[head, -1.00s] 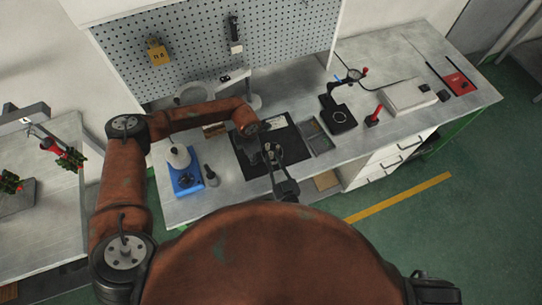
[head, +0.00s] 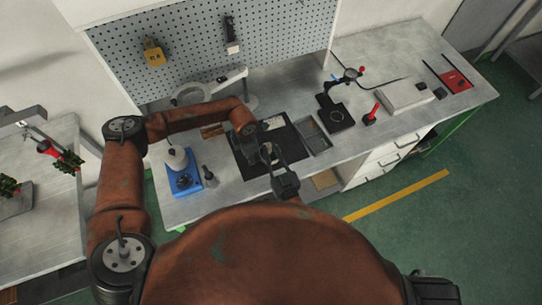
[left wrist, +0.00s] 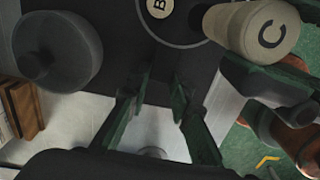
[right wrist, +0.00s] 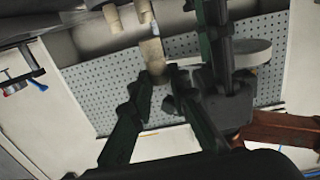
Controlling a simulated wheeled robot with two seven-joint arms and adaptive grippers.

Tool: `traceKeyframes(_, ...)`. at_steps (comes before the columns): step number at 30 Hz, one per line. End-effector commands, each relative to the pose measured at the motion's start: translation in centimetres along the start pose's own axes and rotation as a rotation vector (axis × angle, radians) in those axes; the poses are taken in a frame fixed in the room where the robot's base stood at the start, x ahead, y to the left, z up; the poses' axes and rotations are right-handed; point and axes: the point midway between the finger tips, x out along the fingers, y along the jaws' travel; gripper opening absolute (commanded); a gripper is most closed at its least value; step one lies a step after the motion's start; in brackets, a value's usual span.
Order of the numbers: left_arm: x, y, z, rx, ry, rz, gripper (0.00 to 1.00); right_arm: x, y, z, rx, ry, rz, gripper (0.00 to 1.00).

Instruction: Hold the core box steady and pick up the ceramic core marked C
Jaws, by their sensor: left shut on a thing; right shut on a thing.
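The ceramic core marked C (left wrist: 262,30) is a cream cylinder, tilted, at the upper right of the left wrist view. My right gripper (right wrist: 158,78) is shut on this core (right wrist: 153,58) and holds it by its side. Core B (left wrist: 160,7) stands inside a thin grey curved rim, apparently the core box (left wrist: 172,43), cut off by the top edge. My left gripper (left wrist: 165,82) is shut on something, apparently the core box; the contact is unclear. In the head view, my right gripper (head: 285,184) is in front of the black mat, and my arms largely hide the box.
The black mat (head: 250,168) lies on the bench. A blue device with a white bottle (head: 184,178) stands left of it, and a grey tray (head: 314,137) right of it. A dark round object (left wrist: 57,50) and a wooden block (left wrist: 22,105) are near my left gripper.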

Motion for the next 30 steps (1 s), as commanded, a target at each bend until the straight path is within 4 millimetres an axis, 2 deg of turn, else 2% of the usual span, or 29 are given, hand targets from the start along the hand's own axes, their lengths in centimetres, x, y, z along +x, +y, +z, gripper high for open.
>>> traceKeyframes(1, -0.1, 0.1, 0.0, -0.001, -0.001, 0.001, 0.00, -0.1, 0.1, -1.0, 0.005, 0.004, 0.001, 0.00)
traceKeyframes(6, -0.1, 0.1, 0.0, -0.001, -0.001, 0.001, 0.00, 0.0, 0.0, -2.6, 0.003, 0.001, 0.001, 0.00)
traceKeyframes(17, -0.1, 0.1, 0.0, -0.001, -0.001, 0.001, 0.00, 0.0, 0.1, -3.1, -0.001, 0.001, 0.000, 0.00)
traceKeyframes(18, -0.1, 0.1, 0.0, -0.001, -0.001, 0.001, 0.22, 0.0, 0.1, -3.1, -0.001, 0.001, 0.000, 0.00)
traceKeyframes(26, 0.0, 0.0, 0.0, 0.000, -0.001, 0.000, 0.40, 0.0, 0.1, -3.1, -0.001, 0.001, 0.000, 0.00)
traceKeyframes(30, 0.0, 0.0, 0.0, 0.000, 0.000, 0.000, 0.40, 0.0, 0.1, -3.1, -0.001, 0.001, 0.000, 0.00)
